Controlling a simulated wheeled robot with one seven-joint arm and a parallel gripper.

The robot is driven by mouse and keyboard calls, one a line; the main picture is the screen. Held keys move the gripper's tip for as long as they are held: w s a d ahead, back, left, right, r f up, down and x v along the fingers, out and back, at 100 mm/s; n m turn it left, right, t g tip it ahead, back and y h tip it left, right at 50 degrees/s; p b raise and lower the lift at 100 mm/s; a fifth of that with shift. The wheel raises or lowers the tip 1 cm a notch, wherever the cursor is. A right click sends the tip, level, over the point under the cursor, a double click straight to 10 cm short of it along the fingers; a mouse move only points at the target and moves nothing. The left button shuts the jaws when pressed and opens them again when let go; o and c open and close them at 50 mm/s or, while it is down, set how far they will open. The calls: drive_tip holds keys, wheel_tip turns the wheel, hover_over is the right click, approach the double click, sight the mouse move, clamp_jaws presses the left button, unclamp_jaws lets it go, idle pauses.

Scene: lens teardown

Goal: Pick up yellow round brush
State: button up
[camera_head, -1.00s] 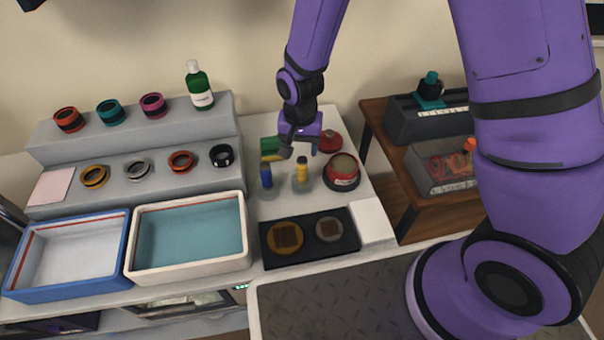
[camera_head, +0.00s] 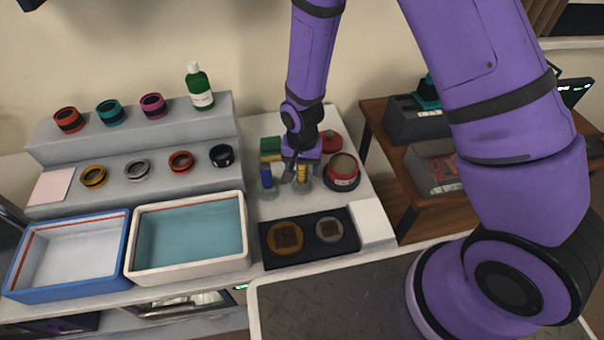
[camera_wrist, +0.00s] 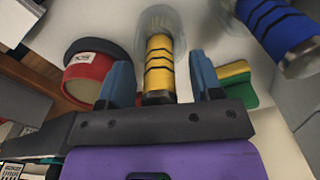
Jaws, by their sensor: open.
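The yellow round brush (camera_head: 302,173) stands upright on the white worktop, with black bands on its handle and a pale, see-through bristle end. In the wrist view the yellow brush (camera_wrist: 159,62) lies between the two blue fingers of my gripper (camera_wrist: 160,78), with a gap on each side. My gripper (camera_head: 299,174) is open and around the handle in the head view, partly hiding it. A blue round brush (camera_head: 266,177) stands just left of it; the blue brush (camera_wrist: 285,30) also shows at the upper right of the wrist view.
A red round tin (camera_head: 342,174) stands close to the right of the yellow brush. A green and yellow sponge (camera_head: 271,148) lies behind the blue brush. A black tray (camera_head: 310,250) with two round pieces lies in front. Two bins, one white-rimmed (camera_head: 188,270), are at left.

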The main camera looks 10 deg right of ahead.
drive_tip(key=c, duration=1)
drive_tip(key=shift+r, duration=0.1)
